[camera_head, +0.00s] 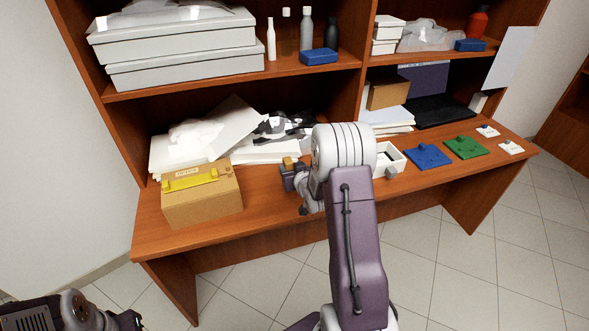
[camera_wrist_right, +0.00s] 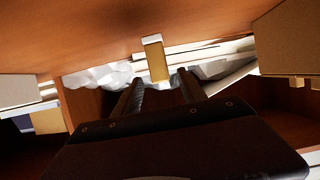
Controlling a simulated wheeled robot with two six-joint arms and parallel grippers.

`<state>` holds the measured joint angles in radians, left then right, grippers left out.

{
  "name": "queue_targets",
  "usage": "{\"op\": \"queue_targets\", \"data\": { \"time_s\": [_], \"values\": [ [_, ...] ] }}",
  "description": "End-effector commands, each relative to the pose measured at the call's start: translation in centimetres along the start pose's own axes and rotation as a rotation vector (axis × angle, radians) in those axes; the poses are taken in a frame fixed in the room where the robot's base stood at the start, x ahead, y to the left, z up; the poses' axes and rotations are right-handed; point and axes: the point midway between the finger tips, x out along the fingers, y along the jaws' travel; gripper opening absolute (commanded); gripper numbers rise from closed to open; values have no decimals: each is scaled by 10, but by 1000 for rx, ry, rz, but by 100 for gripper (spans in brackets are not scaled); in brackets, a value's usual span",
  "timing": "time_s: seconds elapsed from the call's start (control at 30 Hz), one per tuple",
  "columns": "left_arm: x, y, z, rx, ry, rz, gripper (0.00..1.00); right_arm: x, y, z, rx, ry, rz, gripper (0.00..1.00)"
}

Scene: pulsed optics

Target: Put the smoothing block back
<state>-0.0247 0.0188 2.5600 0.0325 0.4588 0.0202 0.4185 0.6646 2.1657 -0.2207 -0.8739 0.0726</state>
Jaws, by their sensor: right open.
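I take the smoothing block to be the small tan block with a pale end (camera_wrist_right: 156,60) in the right wrist view. It stands against the desk surface, which is at the top of that tilted picture. My right gripper (camera_wrist_right: 160,84) is open, with its two dark fingers pointing toward the block, one to each side. I cannot tell whether they touch it. In the head view the tan top of the block (camera_head: 288,162) shows by my right gripper (camera_head: 292,176), partly hidden by it. Only part of my left arm shows at bottom left.
Blue (camera_head: 427,157) and green (camera_head: 466,147) plates lie farther right. Papers (camera_head: 265,152) lie behind.

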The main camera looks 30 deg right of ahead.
Motion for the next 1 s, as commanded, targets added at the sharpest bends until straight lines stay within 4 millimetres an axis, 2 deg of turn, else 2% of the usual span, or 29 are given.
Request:
{"op": "queue_targets", "data": {
  "time_s": [0.1, 0.2, 0.53, 0.67, 0.77, 0.87, 0.9, 1.0],
  "values": [
    [-4, 0, 0, 0, 0, 0, 36, -22, 0, -1, 0, 0, 0, 49],
    [-5, 0, -1, 0, 0, 0, 36, -34, 0, 0, 0, 0, 1, 49],
    [-6, 0, -1, 0, 0, 0, 36, -41, 0, 0, -1, -1, 0, 49],
    [-6, 0, -1, 0, 0, 0, 36, -53, -24, 16, -20, -129, -20, 49],
    [-6, 0, -1, 0, 0, 0, 36, -91, -60, 52, -54, -376, -52, 49],
    [-6, 0, -1, 0, 0, 0, 36, -151, -91, 92, -92, -641, -88, 49],
    [-6, 0, 0, 0, 0, 0, 36, -177, -100, 105, -108, -736, -102, 49],
    [-6, 0, 0, 0, 0, 0, 36, -234, -113, 130, -143, -928, -132, 49]
  ]
}}
